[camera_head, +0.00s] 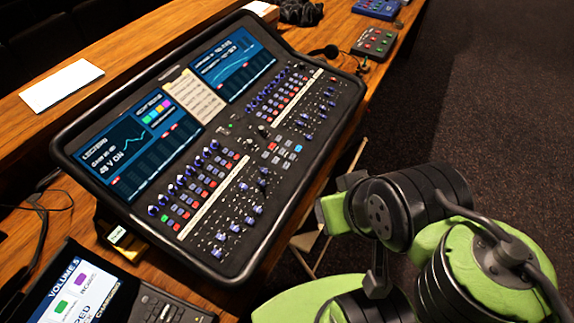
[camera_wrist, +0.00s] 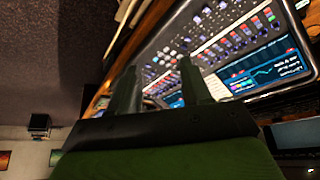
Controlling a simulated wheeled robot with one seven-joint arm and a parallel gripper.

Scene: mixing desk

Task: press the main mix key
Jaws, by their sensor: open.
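The mixing desk (camera_head: 232,135) lies tilted on the wooden table in the head view, with two blue screens and rows of faders, knobs and coloured keys. The desk also shows in the wrist view (camera_wrist: 215,40), turned over and partly hidden by my fingers. My gripper (camera_wrist: 160,88) is open and empty, with two dark fingers apart, pointing toward the desk. In the head view my green and black arm is right of the desk, apart from it.
A second console with a screen (camera_head: 75,295) stands at the lower left. A white sheet (camera_head: 61,86) lies on the ledge. Small pedal-like boxes (camera_head: 374,43) and a headset (camera_head: 325,52) lie beyond the desk. A folding chair (camera_head: 315,240) stands below the table edge. The dark floor at right is clear.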

